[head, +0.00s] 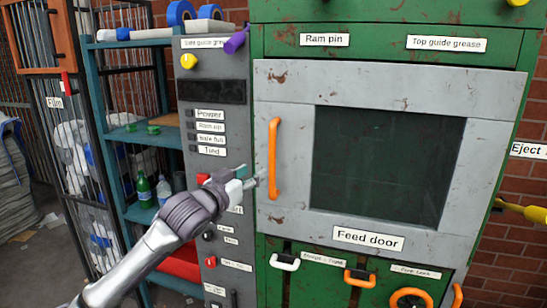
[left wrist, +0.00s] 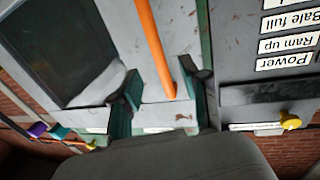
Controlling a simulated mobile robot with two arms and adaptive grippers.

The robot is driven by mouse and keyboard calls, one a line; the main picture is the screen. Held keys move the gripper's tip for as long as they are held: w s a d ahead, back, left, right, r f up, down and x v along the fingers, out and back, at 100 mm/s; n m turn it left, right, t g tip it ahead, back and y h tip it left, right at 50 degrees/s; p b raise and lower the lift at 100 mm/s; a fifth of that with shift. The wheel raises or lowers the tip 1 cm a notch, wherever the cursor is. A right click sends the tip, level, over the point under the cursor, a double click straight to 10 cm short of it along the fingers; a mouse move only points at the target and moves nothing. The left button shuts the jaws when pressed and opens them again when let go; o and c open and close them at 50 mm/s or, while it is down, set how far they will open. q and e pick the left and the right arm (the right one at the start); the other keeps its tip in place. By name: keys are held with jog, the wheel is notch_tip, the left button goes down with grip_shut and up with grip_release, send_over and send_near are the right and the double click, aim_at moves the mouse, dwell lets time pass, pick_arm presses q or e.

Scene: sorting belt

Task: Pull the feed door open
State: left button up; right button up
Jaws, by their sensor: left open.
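The feed door (head: 400,83) is a scuffed grey panel with a dark window on the green machine, and it looks shut. Its upright orange handle (head: 273,160) is on the door's left side. My left gripper (head: 252,178) is open, with its fingertips just left of the handle's lower half. In the left wrist view the orange handle (left wrist: 153,45) runs down between the two spread fingers of my left gripper (left wrist: 160,80). I see no grip on it, and cannot tell how deep it sits between them. My right gripper is not in view.
A grey control panel (head: 213,165) with labelled buttons stands left of the door, behind my left arm. A blue shelf (head: 143,135) with bottles stands farther left. A yellow lever (head: 520,210) sticks out at right.

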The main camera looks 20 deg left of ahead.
aim_at(270, 161)
pick_arm(q)
jog(key=x, duration=0.1)
jog(key=p+x, duration=0.1)
jog(key=x, duration=0.2)
jog(key=shift+d+r, duration=0.15)
jog(key=shift+r, duration=0.15)
jog(key=x, duration=0.2)
jog(key=p+x, duration=0.1)
jog(key=x, duration=0.1)
jog(key=p+x, duration=0.1)
jog(key=x, duration=0.1)
jog(key=shift+w+d+f, duration=0.1)
jog(key=shift+d+f, duration=0.05)
jog(key=shift+f, duration=0.1)
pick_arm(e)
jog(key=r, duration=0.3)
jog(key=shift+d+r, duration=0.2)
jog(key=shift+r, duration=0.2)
pick_arm(q)
grip_shut()
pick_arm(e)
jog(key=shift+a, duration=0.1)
